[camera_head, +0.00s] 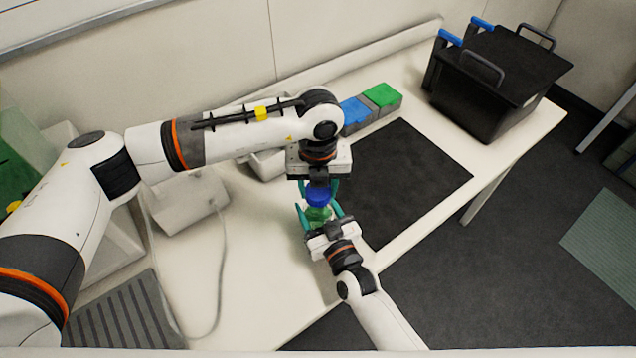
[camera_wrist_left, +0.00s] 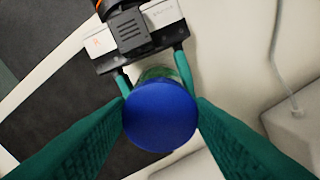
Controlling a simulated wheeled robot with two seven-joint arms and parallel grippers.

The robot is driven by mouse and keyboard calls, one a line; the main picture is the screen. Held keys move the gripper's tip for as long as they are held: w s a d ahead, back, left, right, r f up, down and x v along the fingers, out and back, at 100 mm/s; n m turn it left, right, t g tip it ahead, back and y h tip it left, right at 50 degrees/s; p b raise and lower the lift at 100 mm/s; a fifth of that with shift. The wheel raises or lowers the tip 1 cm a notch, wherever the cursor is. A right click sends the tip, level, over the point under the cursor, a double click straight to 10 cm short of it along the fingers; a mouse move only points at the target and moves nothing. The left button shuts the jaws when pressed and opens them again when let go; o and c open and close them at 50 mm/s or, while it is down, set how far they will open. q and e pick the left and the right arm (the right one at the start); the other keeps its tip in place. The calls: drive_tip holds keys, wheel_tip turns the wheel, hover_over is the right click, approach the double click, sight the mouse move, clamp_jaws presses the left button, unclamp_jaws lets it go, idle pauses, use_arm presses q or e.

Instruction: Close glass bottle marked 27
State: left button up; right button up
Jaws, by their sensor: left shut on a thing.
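My left gripper (camera_head: 318,190) comes down from above and is shut on a blue cap (camera_head: 318,197). In the left wrist view the round cap (camera_wrist_left: 160,116) sits between the green fingertips of my left gripper (camera_wrist_left: 162,118). A clear greenish glass bottle (camera_head: 319,214) is directly under the cap. Whether the cap is seated on its neck is hidden. My right gripper (camera_head: 320,213) has its fingers on either side of the bottle and appears shut on it. The bottle also shows partly behind the cap in the left wrist view (camera_wrist_left: 160,73). No number 27 is readable.
A black mat (camera_head: 410,175) lies right of the grippers. A blue box (camera_head: 355,111) and a green box (camera_head: 382,95) stand behind it. A black lidded container (camera_head: 490,85) stands at the back right. A grey ribbed mat (camera_head: 125,318) lies front left.

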use_arm(q)
drive_tip(key=shift+f, duration=0.3)
